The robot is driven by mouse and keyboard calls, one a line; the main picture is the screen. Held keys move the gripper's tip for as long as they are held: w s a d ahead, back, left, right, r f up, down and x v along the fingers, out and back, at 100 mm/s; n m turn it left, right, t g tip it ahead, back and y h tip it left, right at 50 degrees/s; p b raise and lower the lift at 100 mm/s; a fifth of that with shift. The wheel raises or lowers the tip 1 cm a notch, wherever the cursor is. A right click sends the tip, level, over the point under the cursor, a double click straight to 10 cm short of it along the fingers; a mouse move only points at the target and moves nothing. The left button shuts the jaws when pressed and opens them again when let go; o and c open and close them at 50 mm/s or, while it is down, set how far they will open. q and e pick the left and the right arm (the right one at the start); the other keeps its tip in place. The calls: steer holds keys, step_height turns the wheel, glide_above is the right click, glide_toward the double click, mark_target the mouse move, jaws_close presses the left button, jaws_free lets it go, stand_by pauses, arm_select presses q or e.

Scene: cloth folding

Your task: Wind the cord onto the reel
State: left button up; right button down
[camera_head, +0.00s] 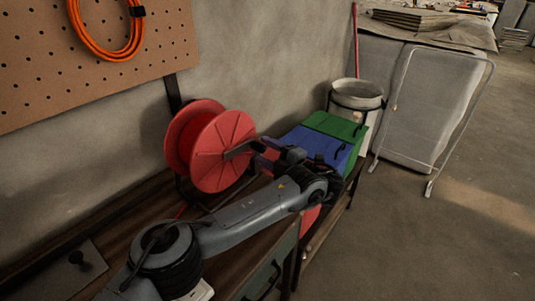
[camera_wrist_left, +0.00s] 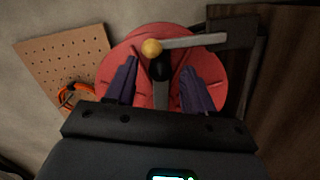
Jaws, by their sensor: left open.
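The red reel (camera_head: 222,150) stands upright on the wooden workbench by the wall. It fills the middle of the left wrist view (camera_wrist_left: 120,52), its flat side facing my left gripper (camera_wrist_left: 160,70). A grey crank arm (camera_wrist_left: 195,41) crosses its face and has a yellow ball (camera_wrist_left: 152,47) at one end. A dark knob (camera_wrist_left: 160,70) sits below the ball. My left gripper is open, with one dark finger on each side of the knob. In the head view its wrist hides part of the bench beside the reel. I cannot make out cord on the reel. My right gripper is out of view.
A coil of orange cord (camera_head: 84,38) hangs on the pegboard (camera_head: 40,60). Blue (camera_head: 312,147) and green (camera_head: 335,127) bins stand right of the reel, with a pale bucket (camera_head: 357,95) behind.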

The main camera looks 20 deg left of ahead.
arm_select(q)
steer(key=shift+w+f, duration=0.1)
jaws_close()
stand_by(0.3)
steer(key=shift+r+n+p, duration=0.3)
steer(key=shift+r+p, duration=0.15)
steer(key=shift+p, duration=0.4)
steer(key=shift+r+n+p, duration=0.15)
steer(key=shift+n+p, duration=0.15)
steer(key=shift+p, duration=0.1)
